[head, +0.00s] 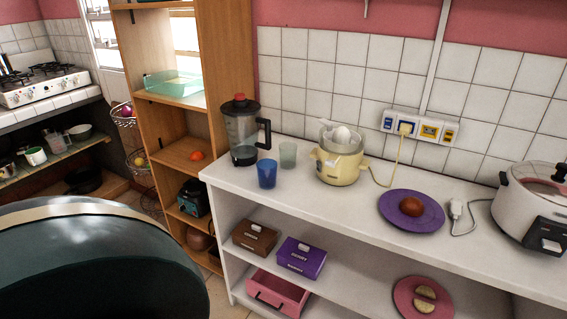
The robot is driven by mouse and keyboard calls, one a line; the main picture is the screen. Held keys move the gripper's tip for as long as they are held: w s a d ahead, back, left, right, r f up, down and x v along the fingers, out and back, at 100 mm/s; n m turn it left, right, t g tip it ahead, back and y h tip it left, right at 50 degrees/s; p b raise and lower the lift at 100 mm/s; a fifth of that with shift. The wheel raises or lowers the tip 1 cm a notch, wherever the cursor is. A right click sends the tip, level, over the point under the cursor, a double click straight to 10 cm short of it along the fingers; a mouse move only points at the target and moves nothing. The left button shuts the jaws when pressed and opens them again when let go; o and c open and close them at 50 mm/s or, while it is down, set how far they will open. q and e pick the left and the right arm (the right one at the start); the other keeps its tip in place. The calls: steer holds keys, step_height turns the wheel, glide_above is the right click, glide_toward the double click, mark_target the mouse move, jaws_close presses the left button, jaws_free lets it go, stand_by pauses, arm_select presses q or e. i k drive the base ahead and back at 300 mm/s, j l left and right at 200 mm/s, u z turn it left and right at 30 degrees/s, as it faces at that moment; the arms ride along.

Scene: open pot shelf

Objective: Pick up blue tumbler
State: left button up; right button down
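The blue tumbler (267,174) stands upright on the white counter (300,189), near its left end and front edge. Nothing covers the front of the blue tumbler. Neither of my grippers shows in the head view.
A yellow juicer (340,160) stands right of the tumblers, and a purple plate (411,224) with a round reddish-brown item lies further right. A rice cooker (530,205) is at the far right. A large dark rounded shape (100,265) fills the lower left. A wooden shelf (180,115) stands left of the counter.

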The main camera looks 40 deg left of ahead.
mark_target(267, 174)
steer(key=u, duration=0.4)
steer(key=j+u, duration=0.1)
steer(key=u, duration=0.25)
steer(key=i+u, duration=0.1)
steer(key=u, duration=0.65)
